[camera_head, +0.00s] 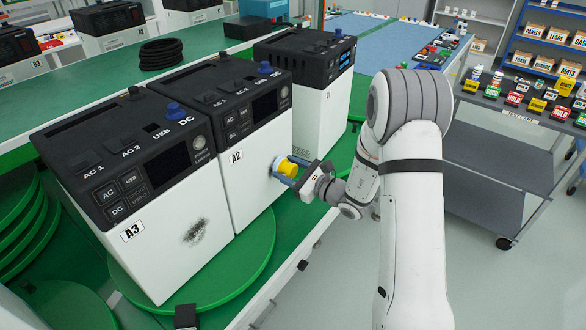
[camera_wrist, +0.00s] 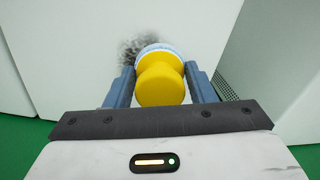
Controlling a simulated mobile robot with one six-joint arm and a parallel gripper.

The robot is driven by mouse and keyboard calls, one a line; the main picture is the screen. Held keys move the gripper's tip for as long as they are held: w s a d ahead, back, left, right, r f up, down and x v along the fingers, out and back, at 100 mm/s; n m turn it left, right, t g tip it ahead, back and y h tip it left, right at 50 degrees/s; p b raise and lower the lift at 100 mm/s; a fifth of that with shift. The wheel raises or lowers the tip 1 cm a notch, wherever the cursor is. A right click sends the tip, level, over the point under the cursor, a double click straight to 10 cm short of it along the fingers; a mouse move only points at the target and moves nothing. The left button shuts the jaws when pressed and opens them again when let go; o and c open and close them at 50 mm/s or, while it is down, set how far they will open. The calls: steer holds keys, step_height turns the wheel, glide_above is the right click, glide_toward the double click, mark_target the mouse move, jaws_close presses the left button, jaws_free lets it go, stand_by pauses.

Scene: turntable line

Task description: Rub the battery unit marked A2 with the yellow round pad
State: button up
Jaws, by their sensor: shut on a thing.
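The battery unit marked A2 (camera_head: 236,180) stands on a green turntable, a white box with a black top. My gripper (camera_head: 287,175) is shut on the yellow round pad (camera_head: 284,165) at the white front of A2. In the wrist view the yellow pad (camera_wrist: 160,80) sits between the two blue fingers, its pale disc facing the white panel (camera_wrist: 90,50). The disc looks to be against the panel or very close to it. A dark smudge (camera_wrist: 131,50) shows on the panel at the upper left of the pad, partly hidden behind it.
The unit marked A3 (camera_head: 160,275) stands close at the left of A2, with a dark smudge (camera_head: 194,232) on its front. Another battery unit (camera_head: 318,115) stands behind at the right. A grey cart (camera_head: 505,150) with small boxes stands at the far right.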

mark_target(267, 173)
steer(key=shift+s+a+b, duration=0.5)
steer(key=shift+s+a, duration=0.3)
steer(key=shift+s, duration=0.2)
steer(key=shift+s+a+b, duration=0.5)
steer(key=shift+s+a, duration=0.25)
steer(key=shift+s, duration=0.2)
steer(key=shift+w+d+r, duration=0.1)
steer(key=shift+w+d, duration=0.05)
steer(key=shift+w, duration=0.1)
steer(key=w+d+b, duration=0.1)
steer(key=w+d, duration=0.1)
steer(key=w+d+b, duration=0.1)
steer(key=w+d, duration=0.1)
steer(key=w, duration=0.1)
steer(key=shift+f, duration=0.2)
steer(key=shift+r, duration=0.1)
steer(key=shift+s+a+b, duration=0.95)
steer(key=shift+s+a, duration=0.3)
steer(key=shift+s, duration=0.1)
steer(key=shift+s+a+b, duration=0.35)
steer(key=shift+s+a, duration=0.15)
steer(key=shift+s, duration=0.25)
steer(key=shift+s+a+b, duration=0.35)
steer(key=shift+s+a, duration=0.15)
steer(key=shift+s, duration=0.2)
steer(key=shift+d, duration=0.1)
